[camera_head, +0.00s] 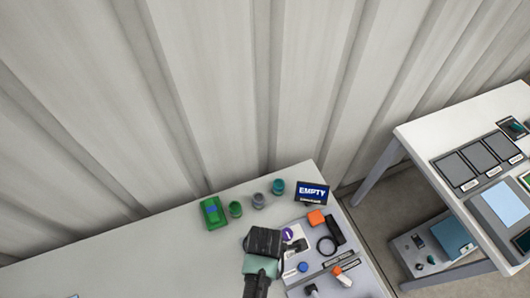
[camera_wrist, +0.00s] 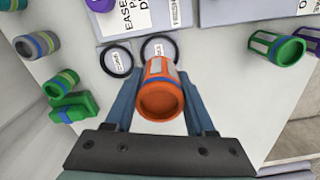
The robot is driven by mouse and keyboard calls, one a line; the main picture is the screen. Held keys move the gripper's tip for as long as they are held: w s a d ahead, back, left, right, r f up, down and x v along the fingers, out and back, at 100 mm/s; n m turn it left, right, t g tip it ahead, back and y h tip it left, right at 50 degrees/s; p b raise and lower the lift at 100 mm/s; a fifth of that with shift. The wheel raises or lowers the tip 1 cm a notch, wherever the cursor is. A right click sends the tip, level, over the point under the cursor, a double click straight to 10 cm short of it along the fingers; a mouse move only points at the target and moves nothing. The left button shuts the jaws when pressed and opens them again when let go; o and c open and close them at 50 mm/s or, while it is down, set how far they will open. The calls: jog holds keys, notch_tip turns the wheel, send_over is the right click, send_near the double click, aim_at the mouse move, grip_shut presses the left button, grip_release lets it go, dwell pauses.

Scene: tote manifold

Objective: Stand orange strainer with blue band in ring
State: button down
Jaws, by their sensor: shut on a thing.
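The orange strainer (camera_wrist: 161,92) is between the two blue-grey fingers of my gripper (camera_wrist: 160,76), which is shut on it. Its round orange end faces the wrist camera, and pale side panels show beyond it. The strainer appears apart from both. In the head view my gripper (camera_head: 264,242) is over the table, and its dark body hides its fingertips and the strainer.
In the wrist view, a grey strainer (camera_wrist: 36,45), a green strainer (camera_wrist: 61,84) and a green block (camera_wrist: 74,107) stand left. Another green strainer (camera_wrist: 277,47) is right. In the head view, an EMPTY sign (camera_head: 312,192) stands at the table's back and a second table (camera_head: 420,135) at right.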

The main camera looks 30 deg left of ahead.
jog(key=shift+f+b, duration=2)
jog(key=shift+f, duration=0.05)
jog(key=shift+f+b, duration=0.9)
jog(key=shift+f, duration=0.7)
jog(key=shift+c, duration=0.8)
grip_release()
jog(key=shift+r, duration=0.1)
notch_tip(320, 180, up, 13)
jog(key=shift+f, duration=0.1)
